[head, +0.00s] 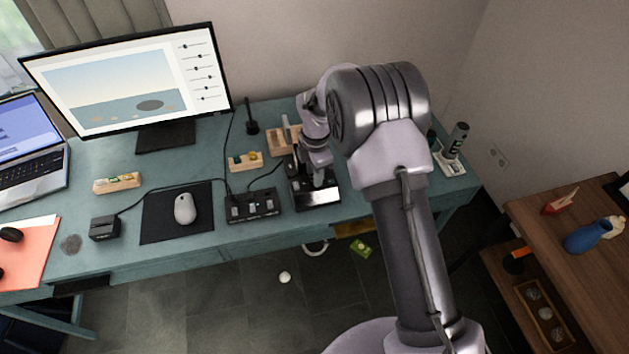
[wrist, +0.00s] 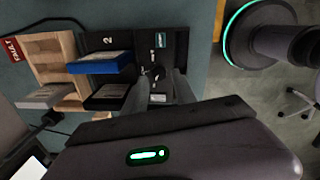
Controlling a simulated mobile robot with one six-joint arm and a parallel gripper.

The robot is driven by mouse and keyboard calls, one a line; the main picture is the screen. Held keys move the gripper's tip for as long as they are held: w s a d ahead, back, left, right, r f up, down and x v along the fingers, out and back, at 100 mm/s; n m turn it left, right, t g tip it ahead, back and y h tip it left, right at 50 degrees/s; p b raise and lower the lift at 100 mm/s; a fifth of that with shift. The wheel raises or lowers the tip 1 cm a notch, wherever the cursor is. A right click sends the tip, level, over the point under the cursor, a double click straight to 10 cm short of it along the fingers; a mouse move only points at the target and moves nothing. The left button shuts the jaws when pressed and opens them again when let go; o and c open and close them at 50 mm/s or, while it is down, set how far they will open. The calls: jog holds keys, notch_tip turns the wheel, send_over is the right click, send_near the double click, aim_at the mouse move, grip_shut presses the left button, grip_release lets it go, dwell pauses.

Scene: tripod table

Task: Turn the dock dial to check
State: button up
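The dock (head: 318,197) is a black unit on the teal desk, below my gripper in the head view. In the wrist view the dock (wrist: 175,45) shows a small teal-lit panel and a dark round dial (wrist: 154,72) with pale marks. A blue-topped block (wrist: 100,63) and a dark block (wrist: 107,97) sit beside the dial. My gripper (wrist: 157,80) is open, one finger on each side of the dial. I cannot tell whether the fingers touch it. In the head view the gripper (head: 318,180) is over the dock, and the dial is hidden.
A wooden rack (wrist: 52,60) with a red FAULT label stands beside the dock. A black switch box (head: 252,206) with cables is to the dock's left. A mouse (head: 185,208) lies on a dark mat. A white stand with a bottle (head: 457,137) is at the desk's right end.

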jog(key=shift+w+f, duration=0.1)
jog(key=shift+f, duration=1.2)
grip_shut()
